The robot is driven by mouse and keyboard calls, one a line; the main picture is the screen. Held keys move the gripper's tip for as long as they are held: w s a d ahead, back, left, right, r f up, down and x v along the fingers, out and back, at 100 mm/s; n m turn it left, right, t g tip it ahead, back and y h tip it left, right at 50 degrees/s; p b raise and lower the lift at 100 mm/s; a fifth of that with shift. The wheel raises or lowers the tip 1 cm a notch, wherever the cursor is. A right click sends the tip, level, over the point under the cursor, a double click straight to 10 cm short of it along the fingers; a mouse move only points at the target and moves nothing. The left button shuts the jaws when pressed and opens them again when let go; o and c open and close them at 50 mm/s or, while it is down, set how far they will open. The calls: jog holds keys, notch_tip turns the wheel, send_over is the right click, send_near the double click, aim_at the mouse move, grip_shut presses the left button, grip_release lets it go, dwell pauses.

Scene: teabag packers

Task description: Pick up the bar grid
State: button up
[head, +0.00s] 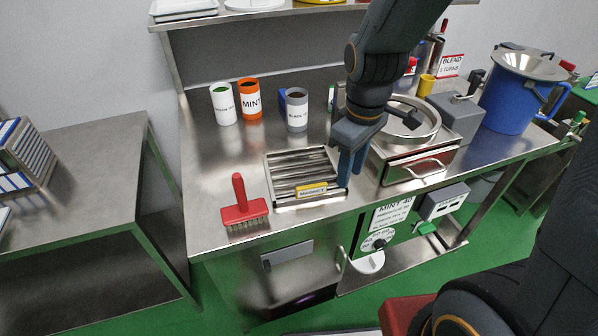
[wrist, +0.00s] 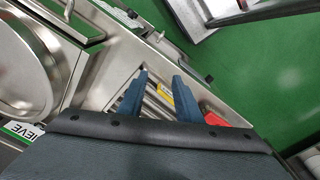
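The bar grid (head: 302,170) is a square metal frame with several parallel bars and a yellow label on its front edge. It lies flat on the steel bench in the head view. In the wrist view part of the grid (wrist: 153,104) shows beyond and between the fingers; the rest is hidden by my gripper. My gripper (head: 351,166) points down by the grid's right front side in the head view. Its two blue fingers (wrist: 159,88) are apart with nothing held between them. I cannot tell whether they touch the grid.
A red brush (head: 244,205) stands left of the grid. Several labelled cups, including an orange one (head: 250,100), stand behind it. A steel box with a round sieve (head: 420,165) is close on the right. A blue pot (head: 512,95) is farther right. The bench's left part is clear.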

aim_at(312, 185)
jog(key=w+a+n, duration=0.1)
jog(key=a+n, duration=0.1)
jog(key=n, duration=0.1)
jog(key=w+a+n, duration=0.1)
jog(key=a+n, duration=0.2)
jog(key=n, duration=0.1)
jog(key=w+a+f+n, duration=0.1)
jog(key=a+n, duration=0.2)
jog(key=n, duration=0.1)
jog(key=shift+f+g+p, duration=0.1)
jog(key=shift+g+p, duration=0.25)
jog(key=shift+g, duration=0.05)
jog(key=shift+w+d+f+p, duration=0.15)
jog(key=shift+f+p, duration=0.5)
jog(key=shift+f, duration=1.3)
jog(key=shift+w+a+f+p, duration=0.1)
jog(key=shift+f+p, duration=0.55)
jog(key=shift+f, duration=1.25)
grip_shut()
